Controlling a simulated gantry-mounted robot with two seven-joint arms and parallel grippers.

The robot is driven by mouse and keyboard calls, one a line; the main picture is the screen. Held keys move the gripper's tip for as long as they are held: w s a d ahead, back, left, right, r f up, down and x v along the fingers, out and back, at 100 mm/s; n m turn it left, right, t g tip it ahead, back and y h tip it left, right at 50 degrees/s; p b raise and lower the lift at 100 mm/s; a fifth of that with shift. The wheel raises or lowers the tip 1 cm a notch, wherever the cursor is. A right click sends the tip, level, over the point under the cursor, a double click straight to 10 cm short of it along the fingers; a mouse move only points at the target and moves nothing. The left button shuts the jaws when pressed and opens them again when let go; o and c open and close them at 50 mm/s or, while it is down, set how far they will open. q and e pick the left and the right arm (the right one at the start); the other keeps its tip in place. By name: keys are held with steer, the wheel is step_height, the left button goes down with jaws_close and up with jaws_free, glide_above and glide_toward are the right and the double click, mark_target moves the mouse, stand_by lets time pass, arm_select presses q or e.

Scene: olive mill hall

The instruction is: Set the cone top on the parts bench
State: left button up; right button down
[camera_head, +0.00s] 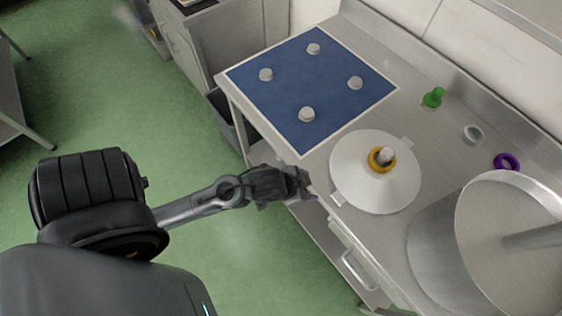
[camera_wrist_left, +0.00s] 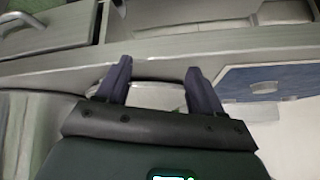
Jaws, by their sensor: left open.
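A small green piece (camera_head: 433,97), which looks like the cone top, stands on the metal parts bench (camera_head: 405,115), right of the blue mat and near the back edge. My left gripper (camera_head: 303,184) is at the bench's front edge, left of a white disc, well apart from the green piece. In the left wrist view its two fingers (camera_wrist_left: 157,68) are spread with nothing held between them. The green piece cannot be made out in that view. My right gripper is not in view.
The white disc (camera_head: 350,185) bears a grey post (camera_head: 387,153) with a yellow ring (camera_head: 376,164) around it. The blue mat (camera_head: 335,85) holds several grey knobs. A large metal vessel (camera_head: 510,240) blocks the right.

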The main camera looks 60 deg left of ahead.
arm_select(q)
steer(key=s+d+f+g, duration=0.1)
steer(key=s+g, duration=0.2)
steer(key=s, duration=0.6)
steer(key=shift+d+n+g, duration=0.15)
steer(key=shift+n+g, duration=0.25)
